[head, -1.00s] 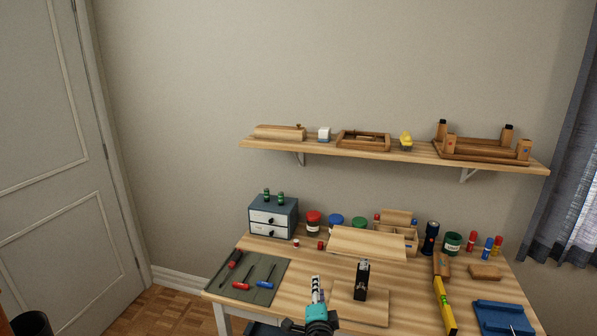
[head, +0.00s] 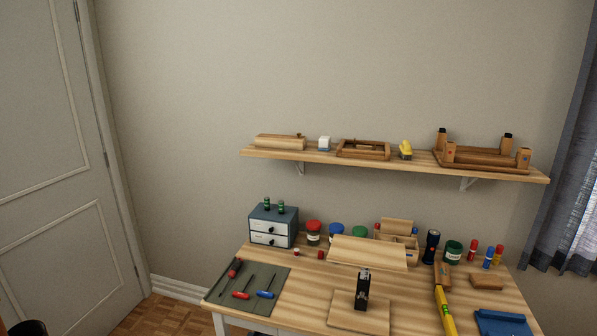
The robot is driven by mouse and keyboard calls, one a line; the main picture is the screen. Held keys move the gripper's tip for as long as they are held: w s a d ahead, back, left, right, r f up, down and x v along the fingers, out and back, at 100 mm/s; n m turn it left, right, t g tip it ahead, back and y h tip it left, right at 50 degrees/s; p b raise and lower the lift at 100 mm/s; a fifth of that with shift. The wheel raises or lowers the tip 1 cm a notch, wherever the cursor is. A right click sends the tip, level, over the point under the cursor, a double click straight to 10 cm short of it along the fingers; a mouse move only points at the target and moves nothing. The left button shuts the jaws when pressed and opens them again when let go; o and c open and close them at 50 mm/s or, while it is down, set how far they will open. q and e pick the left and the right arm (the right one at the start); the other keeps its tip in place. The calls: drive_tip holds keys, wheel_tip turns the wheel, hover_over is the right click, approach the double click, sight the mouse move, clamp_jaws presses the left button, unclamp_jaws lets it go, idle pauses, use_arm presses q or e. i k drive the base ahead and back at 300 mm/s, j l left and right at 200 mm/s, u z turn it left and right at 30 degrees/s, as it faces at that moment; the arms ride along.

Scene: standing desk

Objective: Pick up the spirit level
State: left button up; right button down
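The spirit level (head: 445,311) is a long yellow bar lying on the right part of the desk, roughly pointing away from me. Its near end reaches close to the bottom edge of the head view. Its far end lies close to a wooden block-shaped tool (head: 443,274). Nothing is touching the level from above. Neither of my grippers shows in the head view.
Left of the level, a black upright object (head: 362,289) stands on a wooden board (head: 345,317). A blue tray (head: 503,323) and a brown block (head: 487,283) lie to its right. A flashlight (head: 431,246) and green can (head: 453,251) stand behind. A shelf (head: 400,160) hangs above.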

sight(450, 327)
drive_tip(key=i+l+z, duration=0.3)
drive_tip(key=z, duration=0.15)
drive_tip(key=i+l+z, duration=0.15)
drive_tip(key=i+z, duration=0.2)
drive_tip(key=z, duration=0.15)
